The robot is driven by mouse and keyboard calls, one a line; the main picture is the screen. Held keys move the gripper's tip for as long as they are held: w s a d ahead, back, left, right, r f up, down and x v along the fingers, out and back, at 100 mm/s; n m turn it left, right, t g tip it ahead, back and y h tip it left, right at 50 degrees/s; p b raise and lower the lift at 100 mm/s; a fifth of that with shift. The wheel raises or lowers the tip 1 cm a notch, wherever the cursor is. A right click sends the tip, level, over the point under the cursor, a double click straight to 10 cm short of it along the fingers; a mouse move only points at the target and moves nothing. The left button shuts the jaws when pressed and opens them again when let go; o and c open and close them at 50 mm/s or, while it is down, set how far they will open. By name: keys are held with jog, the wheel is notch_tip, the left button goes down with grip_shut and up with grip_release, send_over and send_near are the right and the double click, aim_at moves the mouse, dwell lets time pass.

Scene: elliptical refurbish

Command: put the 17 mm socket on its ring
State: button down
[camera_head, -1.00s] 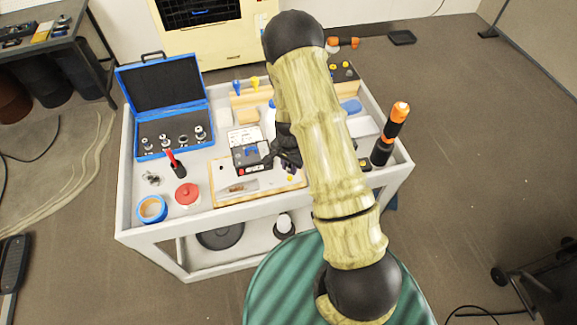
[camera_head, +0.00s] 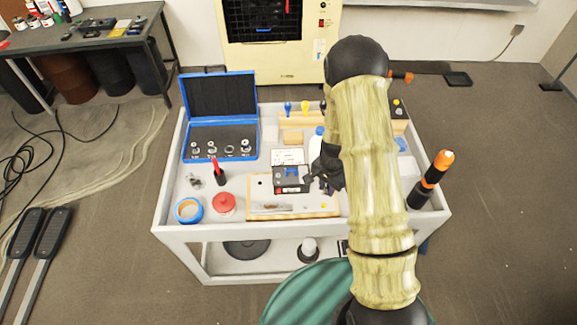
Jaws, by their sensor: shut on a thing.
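The open blue case (camera_head: 218,157) stands at the left of the cart, lid up. Size marks are too small to read, so I cannot tell which is 17 mm. My gripper (camera_head: 312,182) is low over the wooden board, at the right side of a black box with a red button (camera_head: 291,180). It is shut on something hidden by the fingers. I cannot tell whether it touches the box.
The wooden board (camera_head: 262,190) lies mid-cart. Blue tape (camera_head: 189,210), a red round lid (camera_head: 224,203), a red-handled tool (camera_head: 217,172) and small metal bits (camera_head: 195,181) are at left. An orange-black tool (camera_head: 430,178) stands at right. A wooden rack (camera_head: 295,122) is behind.

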jog(key=n, duration=0.2)
jog(key=f+n, duration=0.1)
jog(key=n, duration=0.3)
jog(key=f+n, duration=0.1)
jog(key=n, duration=0.2)
jog(key=shift+w+b, duration=0.15)
jog(key=shift+b, duration=0.25)
jog(key=shift+a, duration=0.1)
